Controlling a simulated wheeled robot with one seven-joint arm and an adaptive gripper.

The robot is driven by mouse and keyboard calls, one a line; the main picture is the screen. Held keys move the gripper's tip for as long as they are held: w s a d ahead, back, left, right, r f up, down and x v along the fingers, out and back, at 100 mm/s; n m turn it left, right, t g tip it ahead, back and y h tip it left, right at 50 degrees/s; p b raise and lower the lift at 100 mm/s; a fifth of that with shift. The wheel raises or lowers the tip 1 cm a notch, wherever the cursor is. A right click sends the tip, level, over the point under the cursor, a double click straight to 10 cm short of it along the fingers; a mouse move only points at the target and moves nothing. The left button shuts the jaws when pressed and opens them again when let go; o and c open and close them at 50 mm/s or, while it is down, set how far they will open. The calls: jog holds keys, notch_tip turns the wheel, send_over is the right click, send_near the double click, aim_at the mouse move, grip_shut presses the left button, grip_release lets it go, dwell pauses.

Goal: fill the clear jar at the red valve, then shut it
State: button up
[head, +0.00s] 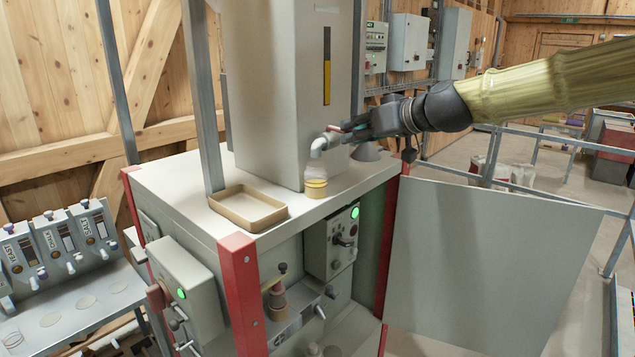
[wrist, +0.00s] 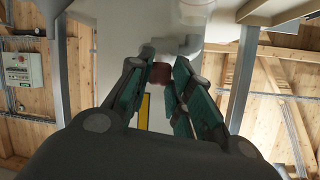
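The clear jar (head: 316,182) stands upright on the machine top under the grey spout (head: 322,145). Its lower part shows yellow-tan contents with a paler band; the upper part looks clear. The red valve (head: 333,128) is a small red handle on the spout at the hopper's front. My gripper (head: 350,130) reaches in from the right at the handle. In the wrist view the red handle (wrist: 160,74) sits between the fingertips, which look closed on it. A clear round shape, apparently the jar (wrist: 195,12), is at the top edge there.
The grey hopper (head: 285,90) has a yellow level gauge (head: 327,82). A shallow tan tray (head: 248,208) lies left of the jar. A grey cone (head: 368,152) is close under my gripper. A grey panel (head: 480,265) stands front right, and labelled dispensers (head: 65,240) stand at left.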

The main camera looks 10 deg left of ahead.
jog(key=o, duration=0.3)
jog(key=shift+s+a+f, duration=0.2)
jog(key=shift+o, duration=1.1)
jog(key=shift+a+r, duration=0.15)
jog(key=shift+a, duration=0.05)
jog(key=v, duration=1.2)
notch_tip(320, 180, down, 24)
jog(key=w+m+g+h+b, duration=0.1)
jog(key=w+m+g+h, duration=0.1)
jog(key=m+h, duration=0.1)
jog(key=s+d+f+m+g+h+b, duration=0.15)
jog(key=s+f, duration=0.25)
jog(key=f, duration=1)
jog(key=s+d+f+m+g+h, duration=0.15)
jog(key=s+f, duration=0.25)
jog(key=f, duration=0.9)
jog(key=s+d+f+g+h+b, duration=0.1)
jog(key=s+d+f, duration=0.2)
jog(key=s+f, duration=0.65)
jog(key=s+d+f+g+h+b, duration=0.1)
jog(key=s+d+f, duration=0.1)
jog(key=s+f, duration=0.75)
jog(key=s+d+f+g+h, duration=0.1)
jog(key=s+d+f, duration=0.2)
jog(key=s+f, duration=0.3)
jog(key=s+d+f+m+g+h+b, duration=0.1)
jog(key=s+d+f, duration=0.2)
jog(key=s+f, duration=0.3)
jog(key=s, duration=0.5)
jog(key=shift+s, duration=0.3)
